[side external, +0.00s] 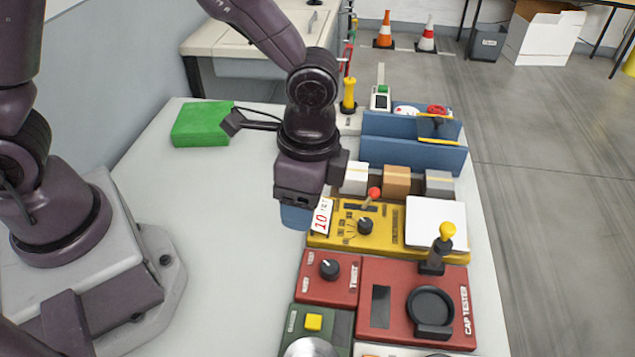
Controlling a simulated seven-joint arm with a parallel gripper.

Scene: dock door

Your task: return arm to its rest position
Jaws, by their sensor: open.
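My gripper (298,198) hangs from my dark purple arm above the middle of the white table (215,230), left of the yellow panel. It points downward and its jaws are open. The fingertips are hard to make out from this side. A blue thing (294,217) shows just below and behind the gripper; most of it is hidden, and I cannot tell whether it touches the gripper.
A yellow panel (390,236) with a red-topped lever, red panels (425,300) and a dark green panel (318,330) line the right side. Small boxes (397,180) and a blue rack (415,150) stand behind. A green block (202,124) lies far left.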

